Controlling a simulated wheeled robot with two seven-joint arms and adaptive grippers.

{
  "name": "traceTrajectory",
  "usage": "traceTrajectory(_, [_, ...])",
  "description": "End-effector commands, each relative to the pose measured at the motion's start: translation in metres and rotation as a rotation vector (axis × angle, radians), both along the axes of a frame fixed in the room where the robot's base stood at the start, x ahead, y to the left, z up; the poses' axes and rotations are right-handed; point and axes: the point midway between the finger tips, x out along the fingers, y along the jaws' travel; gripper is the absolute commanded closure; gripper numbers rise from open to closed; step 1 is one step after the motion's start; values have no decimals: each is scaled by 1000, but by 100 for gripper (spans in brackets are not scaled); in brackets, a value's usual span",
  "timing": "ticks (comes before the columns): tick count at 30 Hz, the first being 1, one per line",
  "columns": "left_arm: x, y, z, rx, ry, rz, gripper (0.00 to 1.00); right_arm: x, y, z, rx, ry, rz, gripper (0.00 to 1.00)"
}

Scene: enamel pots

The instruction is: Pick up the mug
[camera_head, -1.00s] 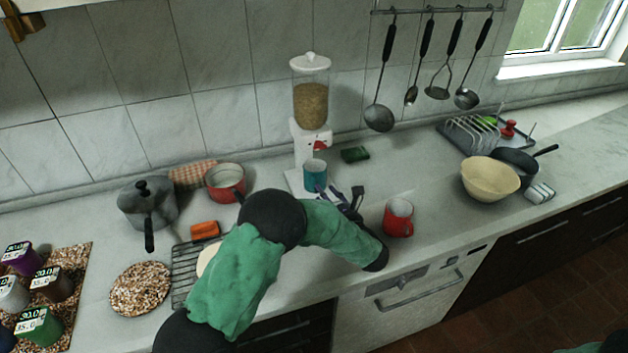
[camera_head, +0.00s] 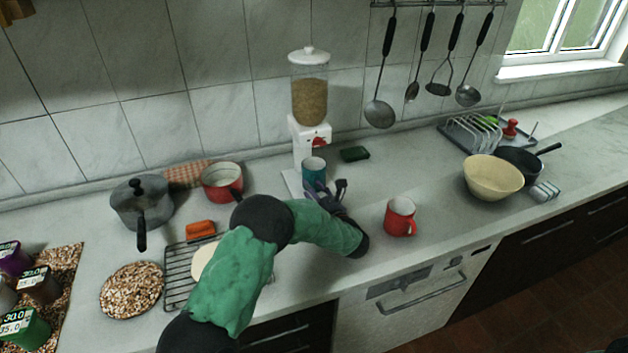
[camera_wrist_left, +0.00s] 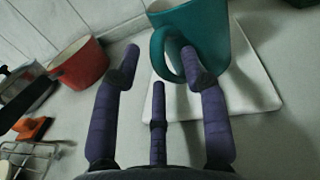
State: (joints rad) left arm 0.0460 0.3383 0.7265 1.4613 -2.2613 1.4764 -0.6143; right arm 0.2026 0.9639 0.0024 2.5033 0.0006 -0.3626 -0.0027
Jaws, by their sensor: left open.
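A teal mug (camera_head: 314,170) stands upright on the white base of the dispenser. A red mug (camera_head: 399,214) stands on the open counter to the right of my left arm. My left gripper (camera_head: 329,187) is open and empty, right by the front of the teal mug. In the left wrist view the teal mug (camera_wrist_left: 222,45) is at the upper right, with its handle toward my left gripper (camera_wrist_left: 161,62). The right finger overlaps the handle in the picture; I cannot tell whether they touch. The left finger is clear of it. My right gripper is out of view.
The cereal dispenser (camera_head: 310,100) rises behind the teal mug. A red pot (camera_head: 223,182), a grey pot (camera_head: 141,203) and a wire rack (camera_head: 180,272) are on the left. A cream bowl (camera_head: 492,178) is on the right. The counter around the red mug is clear.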

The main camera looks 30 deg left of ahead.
Motion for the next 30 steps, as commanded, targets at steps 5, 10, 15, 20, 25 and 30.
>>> traceTrajectory(5, [0, 0, 1, 0, 0, 0, 56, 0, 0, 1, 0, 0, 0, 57])
traceTrajectory(10, [0, 0, 0, 0, 0, 0, 100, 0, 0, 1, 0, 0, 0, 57])
traceTrajectory(15, [0, 0, 2, 1, -3, 1, 100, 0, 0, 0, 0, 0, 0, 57])
traceTrajectory(20, [0, 0, 2, 1, -3, 1, 100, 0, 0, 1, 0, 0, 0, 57])
traceTrajectory(25, [0, 0, 8, 1, -4, 1, 100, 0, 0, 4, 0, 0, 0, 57])
traceTrajectory(30, [0, 0, 25, 1, -4, 1, 100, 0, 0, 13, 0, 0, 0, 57])
